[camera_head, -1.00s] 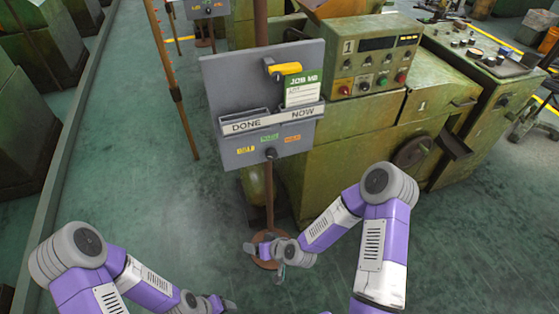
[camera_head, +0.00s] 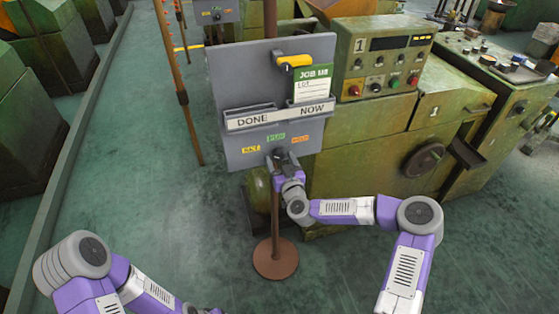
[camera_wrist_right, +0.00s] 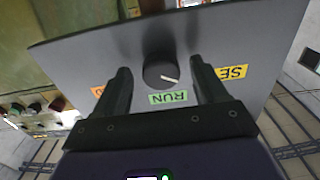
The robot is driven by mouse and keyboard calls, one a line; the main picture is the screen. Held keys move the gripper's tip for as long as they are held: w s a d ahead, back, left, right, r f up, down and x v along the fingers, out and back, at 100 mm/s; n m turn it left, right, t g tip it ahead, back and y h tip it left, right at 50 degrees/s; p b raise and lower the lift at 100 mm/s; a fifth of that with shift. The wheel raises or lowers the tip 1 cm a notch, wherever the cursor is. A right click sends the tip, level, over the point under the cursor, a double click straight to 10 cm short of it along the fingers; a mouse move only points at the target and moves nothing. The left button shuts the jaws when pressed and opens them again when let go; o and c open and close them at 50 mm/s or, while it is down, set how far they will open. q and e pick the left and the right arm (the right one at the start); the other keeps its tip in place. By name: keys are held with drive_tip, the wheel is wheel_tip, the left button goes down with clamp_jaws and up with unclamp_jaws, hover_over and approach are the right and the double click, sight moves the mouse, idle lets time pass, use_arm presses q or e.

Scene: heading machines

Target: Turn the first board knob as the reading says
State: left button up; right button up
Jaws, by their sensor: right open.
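The grey board (camera_head: 228,80) stands on a post, with a dark round knob (camera_head: 279,152) low on its face. My right gripper (camera_wrist_right: 162,88) is open, its fingers on either side of the knob, which also shows in the right wrist view (camera_wrist_right: 158,72). Contact cannot be told. The knob's white mark points between the green RUN label (camera_wrist_right: 168,97) and the yellow label (camera_wrist_right: 231,72) in that inverted view. An orange label (camera_wrist_right: 98,91) is on the other side. The machine's reading display (camera_head: 390,43) is too small to read. My left gripper is out of frame.
The green machine (camera_head: 380,130) stands close to the right. A brown rack pole (camera_head: 181,97) stands left. Floor in front is clear.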

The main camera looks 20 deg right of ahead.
drive_tip(key=shift+w+a, duration=0.1)
drive_tip(key=shift+w, duration=0.45)
drive_tip(key=c, duration=1.1)
drive_tip(key=shift+o, duration=0.2)
drive_tip(key=shift+m+b, duration=0.8)
drive_tip(key=shift+b, duration=0.25)
drive_tip(key=m+b, duration=0.1)
drive_tip(key=m, duration=0.1)
drive_tip(key=shift+f+m+b, duration=0.1)
drive_tip(key=shift+m+b, duration=0.2)
drive_tip(key=shift+b, duration=0.1)
drive_tip(key=m+b, duration=0.3)
drive_tip(key=m, duration=0.1)
drive_tip(key=shift+a+m+b, duration=0.1)
drive_tip(key=shift+m+b, duration=0.8)
drive_tip(key=shift+m, duration=0.8)
